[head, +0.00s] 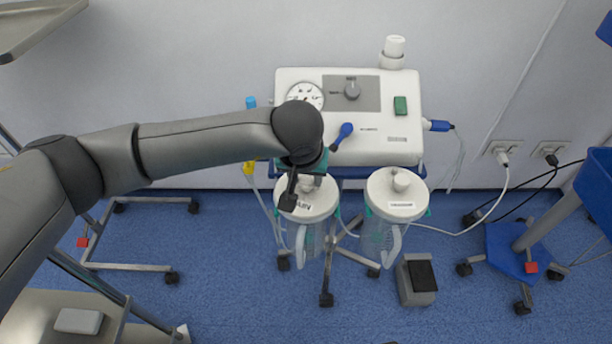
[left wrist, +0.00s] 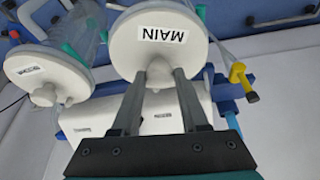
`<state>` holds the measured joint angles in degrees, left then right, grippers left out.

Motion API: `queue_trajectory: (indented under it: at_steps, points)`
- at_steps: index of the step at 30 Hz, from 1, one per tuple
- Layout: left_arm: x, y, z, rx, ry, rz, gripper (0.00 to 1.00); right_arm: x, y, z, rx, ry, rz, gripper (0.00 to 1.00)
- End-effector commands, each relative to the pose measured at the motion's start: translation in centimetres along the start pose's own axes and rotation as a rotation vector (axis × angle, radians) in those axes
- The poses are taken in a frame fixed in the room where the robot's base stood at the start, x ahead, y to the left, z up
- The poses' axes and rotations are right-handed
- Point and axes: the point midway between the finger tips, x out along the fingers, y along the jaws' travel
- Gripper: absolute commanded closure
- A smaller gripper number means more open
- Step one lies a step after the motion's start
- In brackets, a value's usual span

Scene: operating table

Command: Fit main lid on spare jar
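The main lid (head: 318,207) is a white disc with a central knob and a MAIN label. It sits over the left clear jar (head: 311,240) in the head view. In the left wrist view the main lid (left wrist: 150,22) shows upside down. My left gripper (head: 291,192) is above it, its two fingers (left wrist: 159,78) on either side of the knob. I cannot tell whether they press on it. A second lidded jar (head: 381,238) hangs to the right; its lid (head: 402,209) has a label too small to read. No jar is readably marked spare. My right gripper is out of view.
The white suction unit (head: 375,152) with a gauge and blue knob stands right behind the jars. A foot pedal (head: 420,276) lies on the floor at right. A wheeled blue stand (head: 510,252) is farther right. Tubes and cables run around the jars.

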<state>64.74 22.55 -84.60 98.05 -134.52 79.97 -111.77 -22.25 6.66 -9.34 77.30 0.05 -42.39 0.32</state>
Motion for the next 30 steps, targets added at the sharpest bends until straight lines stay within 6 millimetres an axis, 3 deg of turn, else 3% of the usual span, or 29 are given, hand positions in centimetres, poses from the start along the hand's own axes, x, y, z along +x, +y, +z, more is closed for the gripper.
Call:
queue_trajectory:
  at_steps: [1,8,17,23,30]
  points:
    - [-0.1,0.0,-0.1,0.000,0.001,0.000,0.49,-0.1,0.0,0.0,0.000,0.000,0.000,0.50]
    - [-0.1,0.0,-0.1,0.000,0.001,0.000,0.24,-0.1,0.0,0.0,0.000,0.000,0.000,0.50]
    - [-0.3,0.0,0.0,0.001,0.000,0.000,0.24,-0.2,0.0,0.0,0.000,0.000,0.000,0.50]
    - [-3.2,-0.1,-0.2,0.002,0.003,0.000,0.24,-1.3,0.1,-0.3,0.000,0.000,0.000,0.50]
    - [-9.2,0.0,-0.3,0.002,0.005,0.001,0.24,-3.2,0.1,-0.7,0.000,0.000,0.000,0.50]
